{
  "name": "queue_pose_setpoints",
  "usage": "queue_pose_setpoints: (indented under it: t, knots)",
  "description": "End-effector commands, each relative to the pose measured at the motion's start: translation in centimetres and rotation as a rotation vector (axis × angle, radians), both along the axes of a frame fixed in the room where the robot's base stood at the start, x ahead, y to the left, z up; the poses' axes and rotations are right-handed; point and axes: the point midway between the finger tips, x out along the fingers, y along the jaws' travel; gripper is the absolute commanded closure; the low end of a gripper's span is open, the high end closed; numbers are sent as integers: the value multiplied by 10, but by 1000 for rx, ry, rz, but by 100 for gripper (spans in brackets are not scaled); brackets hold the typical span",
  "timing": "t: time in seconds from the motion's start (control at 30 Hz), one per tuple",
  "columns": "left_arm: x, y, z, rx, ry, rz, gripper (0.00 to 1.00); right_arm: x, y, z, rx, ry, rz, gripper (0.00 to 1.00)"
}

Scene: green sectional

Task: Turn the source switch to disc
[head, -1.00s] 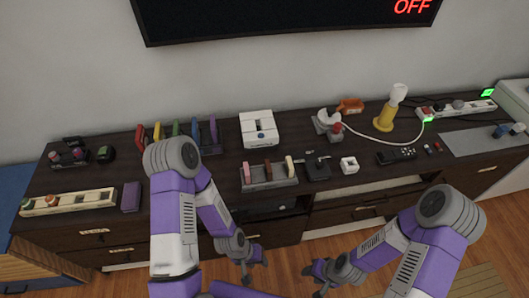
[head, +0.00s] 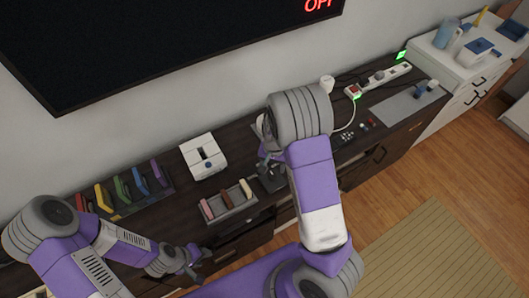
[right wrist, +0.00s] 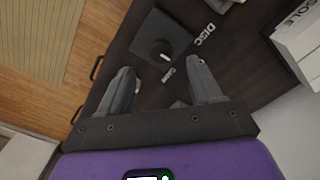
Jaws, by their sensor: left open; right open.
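The source switch is a dark square box with a round black knob (right wrist: 161,52) in the right wrist view. The knob has a pale mark on it. A "DISC" label (right wrist: 205,34) lies beside the box on the dark top. My right gripper (right wrist: 163,84) is open, its two fingers apart and pointing toward the switch, with the knob beyond the fingertips and nothing held. In the head view the switch box (head: 271,183) shows partly beside my right arm, which hides much of that area. My left gripper (head: 192,260) is open and empty in front of the cabinet.
A tray with upright coloured pieces (head: 230,205) stands left of the switch. A white device (head: 203,157) and a rack of coloured cases (head: 125,190) are further back and left. A white box marked "CONSOLE" (right wrist: 299,42) is at the right wrist view's upper right.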

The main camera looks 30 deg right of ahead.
Motion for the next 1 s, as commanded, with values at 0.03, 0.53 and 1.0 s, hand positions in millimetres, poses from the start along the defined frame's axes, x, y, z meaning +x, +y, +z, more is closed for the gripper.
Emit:
queue_pose_setpoints:
  t: [0.03, 0.53, 1.0]
  knots:
    - [-1, 0, 3, 0, 2, 0, 57, 3, -2, 8, -3, -2, -11, 36]
    - [-1, 0, -14, 0, 3, 1, 57, 3, -3, -59, -3, 3, -19, 36]
    - [-1, 0, -14, 1, 1, 1, 57, 3, -3, -65, -2, 1, -19, 48]
